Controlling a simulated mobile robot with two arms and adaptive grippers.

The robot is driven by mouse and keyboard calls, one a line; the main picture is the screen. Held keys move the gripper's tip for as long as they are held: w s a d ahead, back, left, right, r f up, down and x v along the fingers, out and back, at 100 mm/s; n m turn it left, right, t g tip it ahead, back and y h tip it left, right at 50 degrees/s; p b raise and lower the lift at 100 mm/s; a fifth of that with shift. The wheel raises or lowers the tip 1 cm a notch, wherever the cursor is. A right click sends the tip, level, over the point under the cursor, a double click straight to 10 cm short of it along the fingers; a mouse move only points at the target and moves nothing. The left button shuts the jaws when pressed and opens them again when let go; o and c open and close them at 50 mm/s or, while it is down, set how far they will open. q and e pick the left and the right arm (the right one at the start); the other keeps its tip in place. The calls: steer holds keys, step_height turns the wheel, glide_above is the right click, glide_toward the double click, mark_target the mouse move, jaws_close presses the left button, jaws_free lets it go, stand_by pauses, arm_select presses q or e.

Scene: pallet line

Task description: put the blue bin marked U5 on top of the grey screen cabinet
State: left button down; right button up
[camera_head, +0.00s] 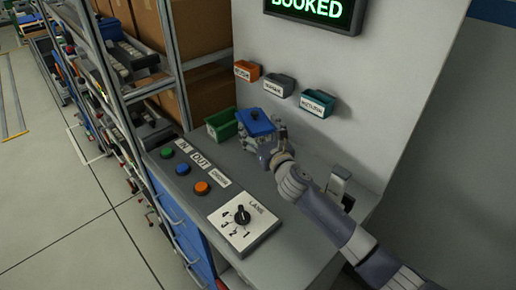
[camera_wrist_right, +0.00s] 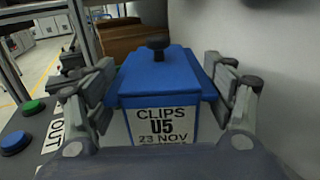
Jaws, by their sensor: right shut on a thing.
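The blue bin (camera_head: 256,122) has a blue lid with a dark knob, and its label reads CLIPS U5 in the right wrist view (camera_wrist_right: 160,75). My right gripper (camera_head: 268,146) is shut on it, one finger on each side in the wrist view (camera_wrist_right: 158,95). The bin is at the back of the grey cabinet's counter top (camera_head: 287,218), beside a green bin (camera_head: 222,125). I cannot tell whether it touches the counter. The cabinet's light upright panel (camera_head: 330,65) carries a screen (camera_head: 313,12) reading BOOKED. My left gripper is out of view.
Orange (camera_head: 247,71), grey (camera_head: 280,85) and teal (camera_head: 317,103) labelled holders hang on the panel. Green, blue and orange buttons and a LANE dial (camera_head: 242,214) sit at the front. A rack with brown boxes (camera_head: 197,28) stands left. Open floor lies further left.

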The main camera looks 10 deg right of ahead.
steer(key=shift+f, duration=0.9)
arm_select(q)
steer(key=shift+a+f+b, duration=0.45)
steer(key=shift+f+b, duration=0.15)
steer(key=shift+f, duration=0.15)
arm_select(e)
steer(key=shift+f, duration=1.9)
steer(key=shift+f, duration=0.1)
steer(key=o, duration=2.1)
steer(key=shift+f, duration=0.15)
steer(key=shift+s, duration=0.2)
steer(key=s, duration=0.3)
steer(key=s+d, duration=0.1)
steer(key=s, duration=0.3)
steer(key=s+d, duration=0.1)
steer(key=s, duration=0.3)
steer(key=shift+s+d, duration=0.15)
steer(key=shift+s, duration=0.1)
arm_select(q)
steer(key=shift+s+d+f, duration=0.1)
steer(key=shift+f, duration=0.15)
